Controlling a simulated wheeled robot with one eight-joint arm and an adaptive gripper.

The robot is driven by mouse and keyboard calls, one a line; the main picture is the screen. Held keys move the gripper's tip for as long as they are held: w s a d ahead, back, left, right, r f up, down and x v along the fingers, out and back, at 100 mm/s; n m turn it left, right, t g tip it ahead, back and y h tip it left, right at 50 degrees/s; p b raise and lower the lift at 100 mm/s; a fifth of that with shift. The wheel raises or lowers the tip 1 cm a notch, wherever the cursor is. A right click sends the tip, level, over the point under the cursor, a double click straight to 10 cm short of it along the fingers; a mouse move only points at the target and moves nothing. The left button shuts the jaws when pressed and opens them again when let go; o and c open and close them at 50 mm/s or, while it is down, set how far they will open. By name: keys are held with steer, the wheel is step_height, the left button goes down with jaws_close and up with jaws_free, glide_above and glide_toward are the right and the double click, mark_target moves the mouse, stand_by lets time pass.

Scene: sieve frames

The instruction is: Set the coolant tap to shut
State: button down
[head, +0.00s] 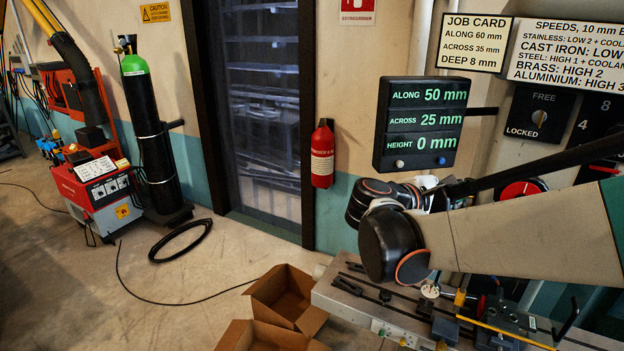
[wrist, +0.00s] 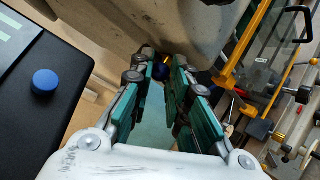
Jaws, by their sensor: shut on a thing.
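In the wrist view my gripper (wrist: 170,75) has its green-padded fingers closed in around a small dark piece with a bit of yellow, the coolant tap (wrist: 164,58). The fingers hide most of the tap, so I cannot tell which way its lever points. In the head view my arm's black joint and beige link cover the gripper and the tap.
The black readout (head: 421,122) hangs close to my arm; its blue button (wrist: 45,81) shows beside my gripper. The machine table (head: 375,318) lies below, with a yellow-framed clear guard (wrist: 250,45) to the right in the wrist view. Open cardboard boxes (head: 283,298) stand on the floor.

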steer(key=c, duration=1.5)
jaws_free()
